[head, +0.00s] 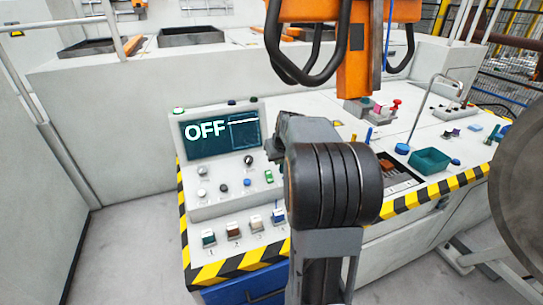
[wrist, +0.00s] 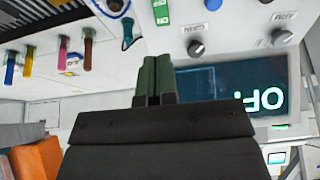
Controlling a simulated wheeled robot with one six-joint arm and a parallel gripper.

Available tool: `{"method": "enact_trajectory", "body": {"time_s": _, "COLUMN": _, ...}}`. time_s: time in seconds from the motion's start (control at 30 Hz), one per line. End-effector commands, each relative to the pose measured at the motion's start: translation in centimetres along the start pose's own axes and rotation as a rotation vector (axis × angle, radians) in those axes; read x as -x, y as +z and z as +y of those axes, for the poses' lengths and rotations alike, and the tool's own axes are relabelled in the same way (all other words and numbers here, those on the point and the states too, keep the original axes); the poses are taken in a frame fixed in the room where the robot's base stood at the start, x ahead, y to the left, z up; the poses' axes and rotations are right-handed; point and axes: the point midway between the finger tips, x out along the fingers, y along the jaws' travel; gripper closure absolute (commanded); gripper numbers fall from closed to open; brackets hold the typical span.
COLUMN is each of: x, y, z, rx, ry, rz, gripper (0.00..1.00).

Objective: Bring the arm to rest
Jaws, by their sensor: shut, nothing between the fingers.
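My gripper (wrist: 154,80) shows in the wrist view with its two dark green fingers together and nothing between them. It is in front of the control panel, whose screen (wrist: 225,90) and knobs lie beyond the fingers. In the head view my arm (head: 330,185) stands bent in front of the console's right part, and the gripper is hidden behind it. The console screen (head: 220,133) reads OFF. No contact between the fingers and the panel can be made out.
An orange gantry part with black hoses (head: 357,50) hangs above the arm. A green bin (head: 431,161) stands on the striped-edge bench at right. A large grey round part (head: 520,190) is at far right. Grey floor (head: 125,245) is clear at left.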

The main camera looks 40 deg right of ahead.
Motion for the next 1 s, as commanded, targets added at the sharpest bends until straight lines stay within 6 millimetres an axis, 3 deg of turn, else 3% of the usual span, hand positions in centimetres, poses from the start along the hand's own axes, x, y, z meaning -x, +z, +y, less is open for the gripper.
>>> {"method": "enact_trajectory", "body": {"time_s": 0.33, "x": -0.1, "y": 0.2, "z": 0.0, "rx": -0.045, "ry": -0.002, "rz": -0.011, "gripper": 1.00}}
{"method": "enact_trajectory", "body": {"time_s": 0.43, "x": -1.1, "y": 3.5, "z": -0.6, "rx": -0.119, "ry": -0.007, "rz": -0.102, "gripper": 1.00}}
{"method": "enact_trajectory", "body": {"time_s": 0.7, "x": 4.5, "y": 13.5, "z": -10.6, "rx": -0.068, "ry": -0.017, "rz": -0.245, "gripper": 1.00}}
{"method": "enact_trajectory", "body": {"time_s": 0.9, "x": 7.9, "y": 18.6, "z": -15.2, "rx": 0.077, "ry": -0.038, "rz": -0.237, "gripper": 1.00}}
{"method": "enact_trajectory", "body": {"time_s": 1.0, "x": 9.2, "y": 19.8, "z": -16.7, "rx": 0.151, "ry": -0.057, "rz": -0.207, "gripper": 1.00}}
